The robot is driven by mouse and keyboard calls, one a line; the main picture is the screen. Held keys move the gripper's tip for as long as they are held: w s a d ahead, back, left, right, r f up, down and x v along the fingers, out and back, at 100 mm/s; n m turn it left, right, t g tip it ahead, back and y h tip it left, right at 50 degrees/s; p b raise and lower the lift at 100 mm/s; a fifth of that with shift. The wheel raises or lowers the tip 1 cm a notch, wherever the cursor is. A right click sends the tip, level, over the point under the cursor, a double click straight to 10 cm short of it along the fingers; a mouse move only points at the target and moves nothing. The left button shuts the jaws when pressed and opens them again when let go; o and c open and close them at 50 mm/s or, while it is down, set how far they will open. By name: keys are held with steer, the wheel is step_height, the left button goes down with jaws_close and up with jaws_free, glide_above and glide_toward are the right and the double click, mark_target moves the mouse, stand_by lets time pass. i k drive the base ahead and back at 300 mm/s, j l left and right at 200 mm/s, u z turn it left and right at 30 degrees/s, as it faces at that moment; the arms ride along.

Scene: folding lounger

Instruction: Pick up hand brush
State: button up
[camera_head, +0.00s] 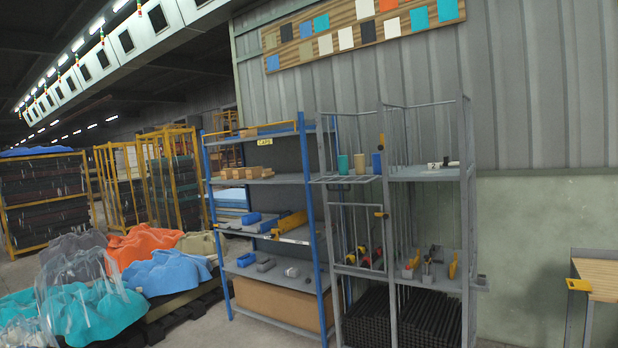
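I cannot pick out a hand brush for certain; items on the shelves are small at this distance. A grey metal rack (425,174) right of centre holds small tools on its middle shelf, among them an upright yellow item (453,265). Another yellow item (578,285) sits at the left edge of a wooden-topped table (604,274) at the far right. I cannot tell whether either is a brush. My gripper is not in view.
A blue-posted shelf unit (326,230) with boxes and blocks stands left of the grey rack. Orange, blue and teal draped heaps (145,243) lie on pallets at the left. Yellow cage racks (97,180) stand behind. Some bare floor shows between heaps and shelves.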

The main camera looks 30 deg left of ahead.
mark_target(268, 173)
steer(key=i+j+u, duration=0.8)
steer(key=i+u, duration=0.4)
steer(key=i+j+u, duration=0.1)
steer(key=i+u, duration=0.15)
steer(key=i, duration=3.3)
steer(key=i+z, duration=0.3)
steer(key=i+j+z, duration=0.2)
steer(key=i+z, duration=0.15)
steer(key=i, duration=0.2)
steer(key=i+j+z, duration=0.45)
steer(key=i+z, duration=0.25)
steer(key=i+j+z, duration=0.55)
steer(key=z, duration=0.25)
steer(key=i+j+z, duration=0.2)
steer(key=j+z, duration=0.2)
steer(key=j, duration=0.15)
steer(key=i+j+z, duration=0.1)
steer(key=j, duration=0.15)
steer(key=i+j+z, duration=0.1)
steer(key=j, duration=0.2)
steer(key=i+j+z, duration=0.1)
steer(key=j, duration=0.15)
